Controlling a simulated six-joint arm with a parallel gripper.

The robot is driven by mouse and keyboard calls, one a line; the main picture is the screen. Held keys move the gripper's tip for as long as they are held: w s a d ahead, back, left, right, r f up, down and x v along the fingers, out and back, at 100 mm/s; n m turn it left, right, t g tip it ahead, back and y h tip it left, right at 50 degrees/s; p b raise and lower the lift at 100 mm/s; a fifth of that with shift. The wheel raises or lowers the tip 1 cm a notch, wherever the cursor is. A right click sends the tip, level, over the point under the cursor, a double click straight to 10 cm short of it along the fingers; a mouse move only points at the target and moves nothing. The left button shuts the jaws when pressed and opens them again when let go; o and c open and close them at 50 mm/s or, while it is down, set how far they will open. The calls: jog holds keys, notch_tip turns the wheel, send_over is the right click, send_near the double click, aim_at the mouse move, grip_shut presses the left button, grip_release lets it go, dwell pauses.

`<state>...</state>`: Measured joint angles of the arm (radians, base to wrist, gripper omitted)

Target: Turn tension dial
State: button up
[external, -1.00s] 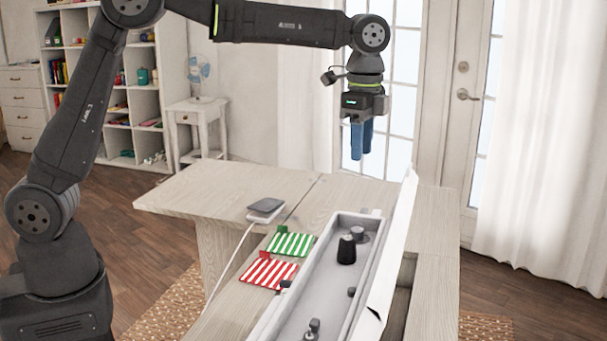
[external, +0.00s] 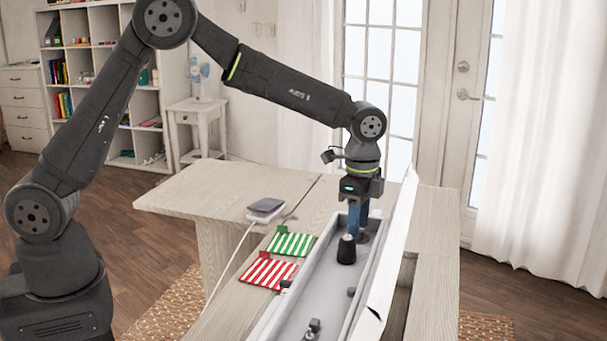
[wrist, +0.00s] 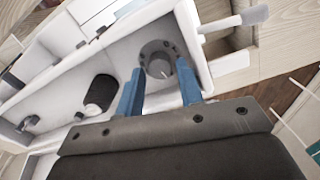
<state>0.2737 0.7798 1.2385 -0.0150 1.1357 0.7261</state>
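The tension dial, a round grey knob with a raised middle (wrist: 160,64), sits at the end of the pale machine tray (external: 290,285). In the external view the dial (external: 364,238) is mostly hidden behind my fingers. My gripper (external: 357,226) points straight down just above it. In the wrist view, my gripper's two blue fingers (wrist: 159,82) are apart, one on each side of the dial. Nothing is held, and I cannot tell whether either finger touches the dial.
A tall white panel (external: 392,255) rises along the tray's right. Green-striped (external: 290,244) and red-striped (external: 268,273) cloths lie left of the tray.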

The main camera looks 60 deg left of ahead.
jog(key=shift+f, duration=0.65)
jog(key=c, duration=0.7)
jog(key=shift+n, duration=2.9)
jog(key=shift+r, duration=0.1)
